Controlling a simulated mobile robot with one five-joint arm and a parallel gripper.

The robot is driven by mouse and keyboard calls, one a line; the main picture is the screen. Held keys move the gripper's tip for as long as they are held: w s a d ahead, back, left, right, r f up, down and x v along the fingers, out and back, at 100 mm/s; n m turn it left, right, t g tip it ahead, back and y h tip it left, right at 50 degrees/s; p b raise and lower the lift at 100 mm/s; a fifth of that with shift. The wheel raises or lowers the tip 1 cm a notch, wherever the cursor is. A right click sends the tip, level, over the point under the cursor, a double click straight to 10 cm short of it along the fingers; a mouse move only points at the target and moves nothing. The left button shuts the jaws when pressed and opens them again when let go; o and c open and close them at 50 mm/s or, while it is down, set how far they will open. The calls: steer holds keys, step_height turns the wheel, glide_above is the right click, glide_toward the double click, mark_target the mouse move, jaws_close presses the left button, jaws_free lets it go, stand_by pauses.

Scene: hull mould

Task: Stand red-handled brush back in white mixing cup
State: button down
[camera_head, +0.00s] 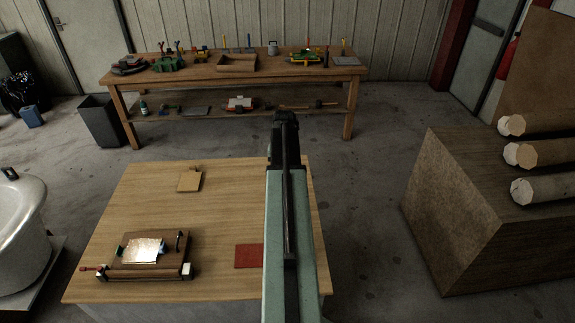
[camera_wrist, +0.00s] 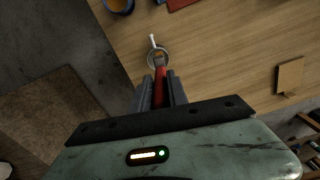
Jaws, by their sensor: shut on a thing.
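My gripper (camera_wrist: 160,78) is shut on the red-handled brush (camera_wrist: 160,92), with one dark finger on each side of the red handle. The brush's far end overlaps the round mixing cup (camera_wrist: 151,61) in the wrist view. I cannot tell whether that end is inside the cup or above it. A thin pale stick (camera_wrist: 152,41) shows at the cup's far rim. The cup is on the wooden table (camera_wrist: 220,45). In the head view my arm hides the cup and the brush.
A dark pot with orange contents (camera_wrist: 118,4) is near the table edge. A red sheet (camera_head: 249,256), a clamped fixture (camera_head: 142,252) and a tan block (camera_head: 190,181) lie on the table. A cluttered workbench (camera_head: 235,80) stands behind. The table's middle is clear.

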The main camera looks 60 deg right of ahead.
steer(key=shift+s+d+r+m, duration=0.1)
steer(key=shift+d+r+m, duration=0.1)
steer(key=shift+d, duration=0.2)
steer(key=shift+s+d+r+m, duration=0.1)
steer(key=shift+d+m, duration=0.1)
steer(key=shift+d, duration=0.2)
steer(key=shift+a+f, duration=0.1)
steer(key=shift+a, duration=0.15)
step_height(320, 180, down, 5)
steer(key=b, duration=0.5)
steer(key=shift+f+b, duration=1.75)
steer(key=shift+b, duration=0.05)
